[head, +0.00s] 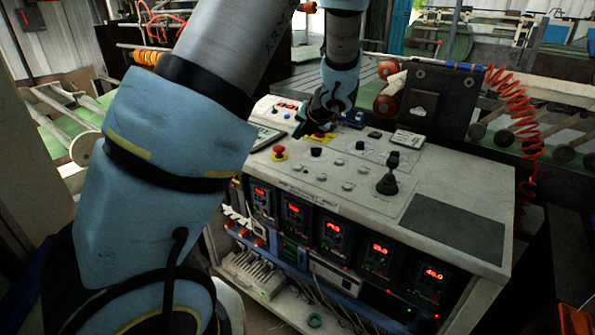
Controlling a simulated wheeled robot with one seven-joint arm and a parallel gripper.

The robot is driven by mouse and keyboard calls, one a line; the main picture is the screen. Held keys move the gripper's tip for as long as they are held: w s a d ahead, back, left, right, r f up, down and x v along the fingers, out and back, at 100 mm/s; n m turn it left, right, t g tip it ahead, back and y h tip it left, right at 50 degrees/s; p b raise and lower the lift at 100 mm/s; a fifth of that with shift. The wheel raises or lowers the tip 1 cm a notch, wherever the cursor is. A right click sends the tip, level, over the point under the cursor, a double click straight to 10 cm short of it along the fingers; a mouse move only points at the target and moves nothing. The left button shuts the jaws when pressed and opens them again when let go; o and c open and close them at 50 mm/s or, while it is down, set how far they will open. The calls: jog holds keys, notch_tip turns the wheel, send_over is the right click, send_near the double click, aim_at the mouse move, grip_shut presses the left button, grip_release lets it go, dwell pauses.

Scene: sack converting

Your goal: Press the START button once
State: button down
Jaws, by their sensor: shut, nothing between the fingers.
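A pale control console (450,185) stands in front of me, its sloped top carrying several small round buttons and knobs. I cannot read any label, so I cannot tell which button is START. My gripper (303,131) is shut and empty, low over the far left part of the console top. From this view I cannot tell whether its tips touch the panel. A patch of yellow and red (321,136) shows just beside the gripper, partly hidden by it. Several pale buttons, one of them here (347,186), lie nearer to me than the gripper.
A red mushroom button on a yellow base (279,152) is left of the small knobs. A black joystick (388,181) stands up at the right. A dark upright panel (430,98) and a red coiled hose (520,115) are behind. Red-lit displays (333,232) line the front.

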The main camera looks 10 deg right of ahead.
aim_at(297, 167)
notch_tip(297, 167, down, 7)
jog(key=b, duration=0.6)
jog(key=shift+f, duration=0.15)
jog(key=shift+f, duration=0.1)
dwell(1.5)
jog(key=shift+f, duration=0.3)
